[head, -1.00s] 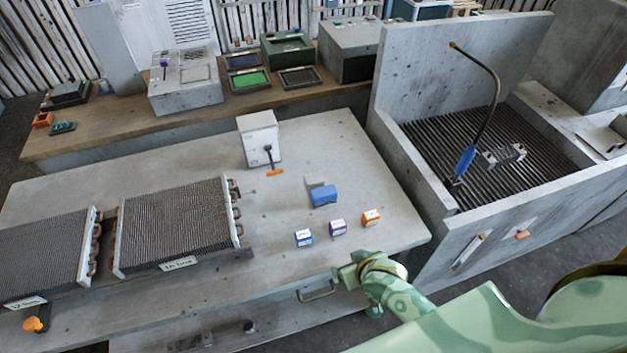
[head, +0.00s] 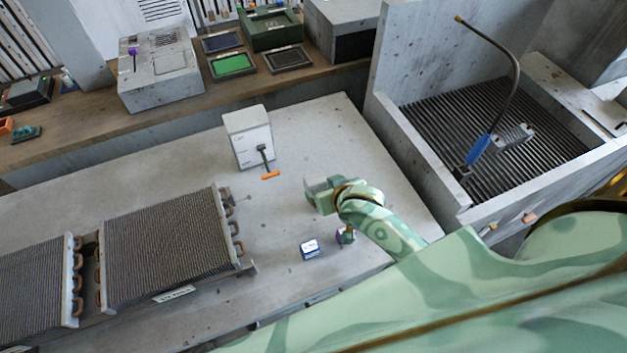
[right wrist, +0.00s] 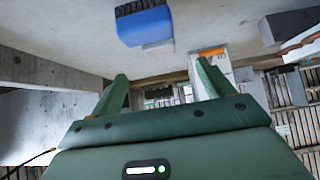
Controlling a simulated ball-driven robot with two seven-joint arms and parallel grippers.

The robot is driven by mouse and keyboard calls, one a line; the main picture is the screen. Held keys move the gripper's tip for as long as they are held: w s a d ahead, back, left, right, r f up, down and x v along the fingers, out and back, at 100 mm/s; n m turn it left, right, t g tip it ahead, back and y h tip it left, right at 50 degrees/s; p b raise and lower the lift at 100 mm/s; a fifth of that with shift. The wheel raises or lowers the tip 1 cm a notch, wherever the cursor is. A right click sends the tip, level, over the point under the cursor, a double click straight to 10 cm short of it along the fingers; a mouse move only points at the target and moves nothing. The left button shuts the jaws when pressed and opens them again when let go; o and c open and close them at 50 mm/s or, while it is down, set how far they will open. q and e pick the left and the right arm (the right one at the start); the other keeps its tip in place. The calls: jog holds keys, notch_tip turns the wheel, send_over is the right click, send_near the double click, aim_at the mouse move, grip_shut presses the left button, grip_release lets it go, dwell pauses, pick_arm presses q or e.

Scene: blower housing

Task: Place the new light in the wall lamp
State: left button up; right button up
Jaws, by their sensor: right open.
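I cannot make out a wall lamp or a new light for certain in either view. My right gripper (head: 315,192) is over the grey table, open and empty. Its two spread fingers also show in the right wrist view (right wrist: 162,78). A blue block with a dark ribbed part (right wrist: 145,25) is near the fingers in that view, apart from them. A white box (head: 248,136) with a dark lever and orange handle (head: 270,175) stands behind the gripper. A small blue-and-white box (head: 310,249) and a purple-marked box (head: 346,236) sit in front, the latter partly hidden by my arm. My left gripper is out of view.
Finned radiator panels (head: 165,245) lie on the left of the table. A concrete bin with a slatted floor (head: 432,112), a bent hose and a blue handle (head: 478,149) is at right. A back bench holds a grey machine (head: 160,85) and trays. The table's middle is clear.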

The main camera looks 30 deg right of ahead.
aim_at(316, 180)
jog(key=b+x, duration=0.1)
jog(key=x, duration=0.6)
jog(key=b+x, duration=0.1)
jog(key=x, duration=0.1)
jog(key=b+x, duration=0.1)
jog(key=x, duration=0.2)
jog(key=shift+w+d+r, duration=0.1)
jog(key=shift+w+d, duration=0.05)
jog(key=shift+w, duration=0.2)
jog(key=shift+s+r, duration=0.1)
jog(key=c, duration=1.1)
